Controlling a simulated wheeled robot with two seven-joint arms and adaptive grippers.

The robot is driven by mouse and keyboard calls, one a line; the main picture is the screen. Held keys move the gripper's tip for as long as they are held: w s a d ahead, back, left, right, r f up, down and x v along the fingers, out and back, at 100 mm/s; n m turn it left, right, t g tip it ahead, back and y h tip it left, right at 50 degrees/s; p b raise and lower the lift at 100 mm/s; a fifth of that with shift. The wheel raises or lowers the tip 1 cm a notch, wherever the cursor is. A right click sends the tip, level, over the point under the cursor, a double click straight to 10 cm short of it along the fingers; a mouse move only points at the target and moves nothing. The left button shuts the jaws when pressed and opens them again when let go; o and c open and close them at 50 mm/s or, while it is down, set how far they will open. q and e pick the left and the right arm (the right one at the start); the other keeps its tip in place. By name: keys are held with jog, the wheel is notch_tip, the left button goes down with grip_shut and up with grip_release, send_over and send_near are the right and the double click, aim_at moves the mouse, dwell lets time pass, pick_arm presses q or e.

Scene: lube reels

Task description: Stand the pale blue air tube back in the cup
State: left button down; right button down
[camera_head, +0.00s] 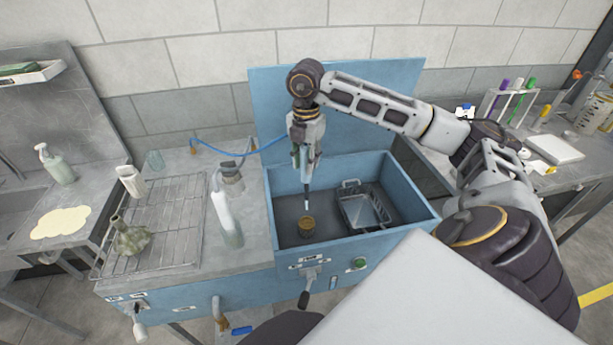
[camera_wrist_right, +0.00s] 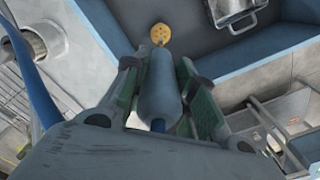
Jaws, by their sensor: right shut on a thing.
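My right gripper (camera_head: 307,166) is shut on the pale blue air tube (camera_head: 306,194), which hangs upright over the open blue basin. In the right wrist view, the tube's thick grey-blue body (camera_wrist_right: 162,88) lies between the green-padded fingers of the right gripper (camera_wrist_right: 160,98). The small brown cup (camera_head: 307,226) stands on the basin floor just below the tube's tip. The tip appears above the cup. My left gripper is not in view.
A blue hose (camera_head: 240,153) runs from the left bench to my right gripper. A metal basket (camera_head: 364,208) stands in the basin (camera_head: 428,217) right of the cup. A raised blue lid (camera_head: 385,105) is behind. A wire rack (camera_head: 170,230) and bottle (camera_head: 227,215) are left.

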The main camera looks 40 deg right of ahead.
aim_at(306, 145)
jog(key=shift+r+p, duration=1.3)
jog(key=shift+r, duration=0.75)
jog(key=shift+r+p, duration=1.2)
jog(key=shift+r, duration=0.5)
jog(key=shift+r+p, duration=2.1)
jog(key=shift+r, duration=0.75)
notch_tip(306, 145, up, 3)
jog(key=shift+f, duration=0.1)
